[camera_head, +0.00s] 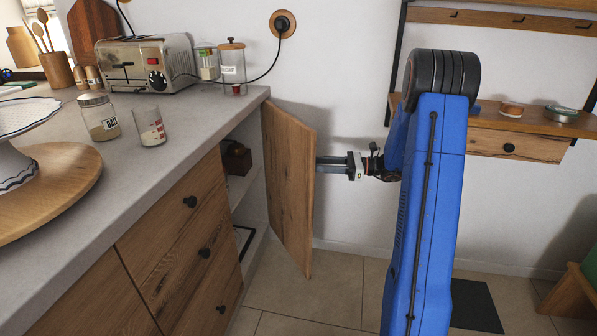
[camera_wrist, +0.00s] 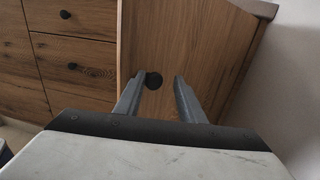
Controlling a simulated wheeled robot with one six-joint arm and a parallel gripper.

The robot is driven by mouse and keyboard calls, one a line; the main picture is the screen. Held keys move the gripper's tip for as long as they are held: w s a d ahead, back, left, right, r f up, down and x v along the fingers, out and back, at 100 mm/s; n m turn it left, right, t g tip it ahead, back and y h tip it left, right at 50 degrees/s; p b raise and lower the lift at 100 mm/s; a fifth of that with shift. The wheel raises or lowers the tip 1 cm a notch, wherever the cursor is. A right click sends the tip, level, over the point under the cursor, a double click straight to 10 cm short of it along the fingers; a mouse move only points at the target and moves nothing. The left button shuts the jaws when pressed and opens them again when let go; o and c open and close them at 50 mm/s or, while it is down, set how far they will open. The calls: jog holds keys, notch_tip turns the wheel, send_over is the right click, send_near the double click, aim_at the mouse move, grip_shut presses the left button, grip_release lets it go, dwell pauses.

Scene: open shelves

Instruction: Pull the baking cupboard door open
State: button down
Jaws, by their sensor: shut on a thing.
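The baking cupboard door (camera_head: 288,165) is a wooden panel at the end of the counter. It stands swung out from the cupboard, and shelves (camera_head: 240,187) show inside the opening. My gripper (camera_head: 319,165) reaches the door's outer face from the right; the door's edge hides the knob in the head view. In the wrist view the door (camera_wrist: 205,35) fills the middle, with its round black knob (camera_wrist: 153,80) between the two fingers of my gripper (camera_wrist: 157,82). The gripper is shut on the knob.
Wooden drawers (camera_head: 175,225) with black knobs stand left of the opening. A dark box (camera_head: 236,157) sits on the upper cupboard shelf. A toaster (camera_head: 146,63) and jars stand on the counter (camera_head: 60,210). A wall shelf (camera_head: 520,121) is at right; tiled floor (camera_head: 335,285) below the door is clear.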

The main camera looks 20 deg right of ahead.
jog(key=c, duration=2.2)
grip_release()
jog(key=w+d, duration=0.3)
jog(key=d, duration=0.4)
jog(key=shift+w+d, duration=0.2)
jog(key=shift+d, duration=0.15)
jog(key=shift+o, duration=0.6)
jog(key=shift+w+d+r, duration=0.1)
jog(key=shift+w+d, duration=0.05)
jog(key=shift+o, duration=0.2)
jog(key=o, duration=1)
jog(key=shift+c, duration=0.2)
jog(key=shift+o, duration=0.2)
jog(key=shift+w, duration=0.1)
jog(key=shift+c, duration=1.1)
